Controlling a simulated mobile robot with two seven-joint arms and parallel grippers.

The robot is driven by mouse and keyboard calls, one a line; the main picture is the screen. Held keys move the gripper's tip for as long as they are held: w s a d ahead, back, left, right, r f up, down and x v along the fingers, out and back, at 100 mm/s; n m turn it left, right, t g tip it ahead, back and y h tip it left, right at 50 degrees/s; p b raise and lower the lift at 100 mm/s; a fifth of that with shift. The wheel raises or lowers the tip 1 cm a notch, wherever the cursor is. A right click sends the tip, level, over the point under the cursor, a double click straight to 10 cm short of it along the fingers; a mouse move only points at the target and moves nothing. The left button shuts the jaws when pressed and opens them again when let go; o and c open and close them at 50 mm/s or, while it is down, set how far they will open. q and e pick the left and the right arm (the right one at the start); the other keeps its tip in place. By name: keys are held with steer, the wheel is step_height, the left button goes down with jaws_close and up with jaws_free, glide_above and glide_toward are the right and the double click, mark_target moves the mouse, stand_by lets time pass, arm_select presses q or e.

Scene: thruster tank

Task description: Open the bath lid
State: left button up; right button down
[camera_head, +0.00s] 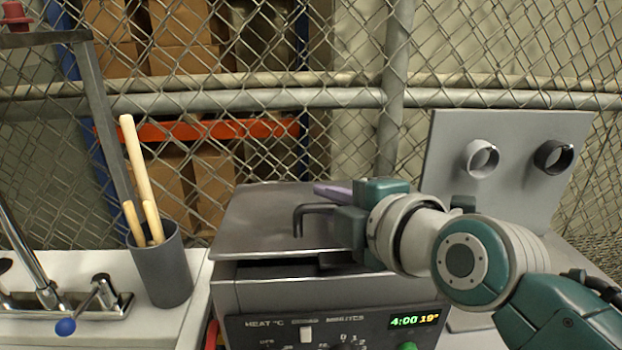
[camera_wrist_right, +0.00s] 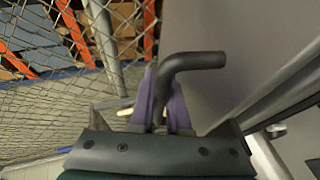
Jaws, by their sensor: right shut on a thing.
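The bath (camera_head: 270,295) is a grey metal box with a control panel on its front. Its flat metal lid (camera_head: 255,225) lies over the top, with a dark gap showing under part of its front edge. A dark bent handle (camera_head: 299,216) stands on the lid and also shows in the right wrist view (camera_wrist_right: 195,61). My right gripper (camera_head: 335,191) reaches over the lid from the right. Its purple fingers (camera_wrist_right: 162,100) are shut on the handle, one on each side. The gripper hides part of the handle and the lid's right side. My left gripper is out of view.
A grey cup (camera_head: 165,275) with wooden-handled tools and a sink tap (camera_head: 30,260) stand left of the bath. A grey panel with two rings (camera_head: 510,140) stands at the right. A chain-link fence (camera_head: 345,150) runs behind everything.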

steer(key=r+p, duration=0.1)
steer(key=w+r+g+p, duration=0.1)
steer(key=r+g+p, duration=0.1)
steer(key=r+p, duration=0.1)
steer(key=shift+w+m+h, duration=0.3)
steer(key=shift+w+r+g+p, duration=0.3)
steer(key=shift+w+r+g, duration=0.45)
steer(key=shift+w+g, duration=0.05)
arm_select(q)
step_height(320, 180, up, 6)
arm_select(e)
steer(key=shift+w+r+m+g, duration=0.4)
steer(key=shift+w+r+g, duration=0.15)
steer(key=shift+g, duration=0.15)
steer(key=c, duration=1.2)
jaws_free()
steer(key=shift+o, duration=0.2)
